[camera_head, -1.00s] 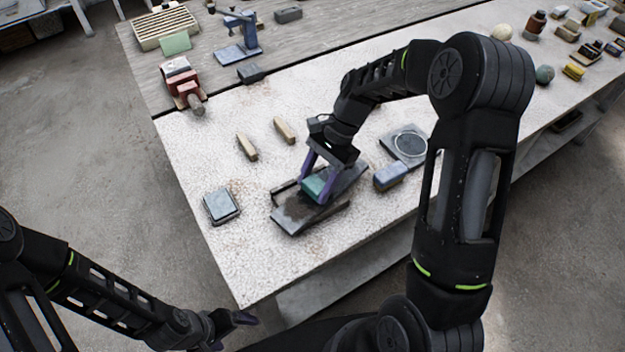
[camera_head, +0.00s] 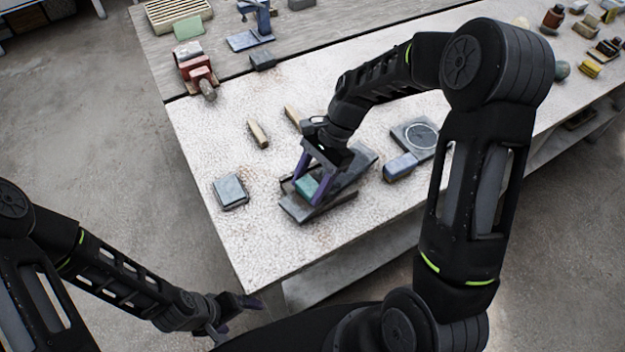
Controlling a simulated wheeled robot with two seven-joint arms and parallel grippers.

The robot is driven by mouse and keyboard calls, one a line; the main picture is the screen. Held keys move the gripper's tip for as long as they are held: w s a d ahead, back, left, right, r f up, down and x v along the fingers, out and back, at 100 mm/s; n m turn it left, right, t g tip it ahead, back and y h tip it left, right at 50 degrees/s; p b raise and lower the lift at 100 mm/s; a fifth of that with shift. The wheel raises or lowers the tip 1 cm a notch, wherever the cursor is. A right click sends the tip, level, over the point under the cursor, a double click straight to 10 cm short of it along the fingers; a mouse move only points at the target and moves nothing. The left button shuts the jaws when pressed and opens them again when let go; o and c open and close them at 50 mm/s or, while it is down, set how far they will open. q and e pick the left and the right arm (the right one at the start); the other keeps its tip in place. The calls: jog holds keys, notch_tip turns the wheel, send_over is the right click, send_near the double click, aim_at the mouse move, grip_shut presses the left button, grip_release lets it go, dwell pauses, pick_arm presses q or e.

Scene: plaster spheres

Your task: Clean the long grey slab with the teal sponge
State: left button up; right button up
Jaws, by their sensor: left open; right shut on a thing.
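The teal sponge (camera_head: 306,186) is between the fingers of my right gripper (camera_head: 310,188), which is shut on it. The long grey slab (camera_head: 350,176) lies beneath, near the front of the white speckled table (camera_head: 255,235). The sponge is at the slab's near-left part and appears to rest on it; the exact contact is hidden by the fingers. The slab's middle is partly hidden by my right gripper. My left gripper (camera_head: 245,312) is open and empty, low in front of the table's near corner.
A blue-grey block (camera_head: 400,167) and a grey plate with a ring (camera_head: 418,136) stand right of the slab. A small square grey block (camera_head: 230,191) is to the left. Two tan sticks (camera_head: 258,134) lie behind. The table's front-left corner is clear.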

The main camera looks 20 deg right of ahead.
jog(key=shift+f+b, duration=0.45)
jog(key=shift+f, duration=0.15)
dwell(0.4)
jog(key=shift+s+d, duration=0.1)
jog(key=shift+s, duration=0.3)
jog(key=shift+s+d+f, duration=0.1)
jog(key=shift+s+d, duration=0.1)
jog(key=shift+s, duration=0.3)
jog(key=shift+w+a+p, duration=0.3)
jog(key=shift+w, duration=0.6)
